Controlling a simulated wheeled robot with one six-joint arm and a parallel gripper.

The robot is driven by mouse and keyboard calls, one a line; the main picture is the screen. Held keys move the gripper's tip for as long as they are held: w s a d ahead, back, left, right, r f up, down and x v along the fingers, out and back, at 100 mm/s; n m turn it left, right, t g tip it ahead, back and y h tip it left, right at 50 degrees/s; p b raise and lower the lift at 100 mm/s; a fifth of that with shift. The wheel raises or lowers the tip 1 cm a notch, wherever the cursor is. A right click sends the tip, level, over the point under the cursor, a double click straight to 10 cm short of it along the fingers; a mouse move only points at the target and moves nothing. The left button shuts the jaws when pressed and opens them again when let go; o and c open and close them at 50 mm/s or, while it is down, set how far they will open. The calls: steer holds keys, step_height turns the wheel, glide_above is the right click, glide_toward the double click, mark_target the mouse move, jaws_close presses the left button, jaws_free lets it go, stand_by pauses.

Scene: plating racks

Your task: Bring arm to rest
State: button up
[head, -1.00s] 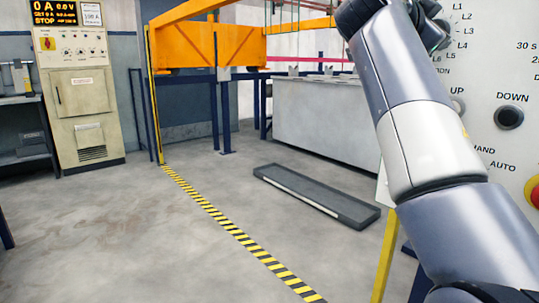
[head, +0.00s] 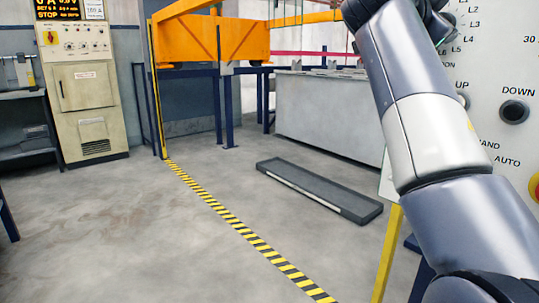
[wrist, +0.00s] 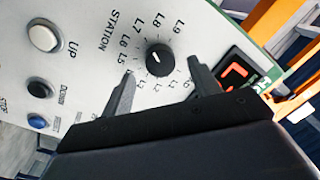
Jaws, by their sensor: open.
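My gripper (wrist: 158,82) is open in the wrist view, its two dark fingers apart with nothing between them. Beyond the fingers is a control panel (wrist: 95,70) with a black station knob (wrist: 160,60) marked with L numbers. The knob shows between the fingertips; whether they touch the panel I cannot tell. In the head view my arm rises along the right side, in front of the same panel (head: 480,75). My gripper is out of the head view.
A black DOWN button (head: 514,111) and a red button (head: 536,188) are on the panel. A yellow post (head: 387,255) stands below it. A grey tray (head: 320,190) lies on the floor. A striped floor line (head: 236,224) crosses open floor. A beige cabinet (head: 85,95) stands left.

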steer(key=v, duration=0.8)
steer(key=w+d+n+p, duration=0.3)
steer(key=n+p, duration=0.4)
steer(key=n, duration=0.3)
steer(key=w+d+n+g+p, duration=0.1)
steer(key=w+d+n+p, duration=0.3)
steer(key=n+p, duration=0.3)
steer(key=d+n, duration=0.1)
steer(key=n, duration=0.2)
steer(key=shift+r+n, duration=0.3)
steer(key=shift+n, duration=0.1)
steer(key=shift+f, duration=0.1)
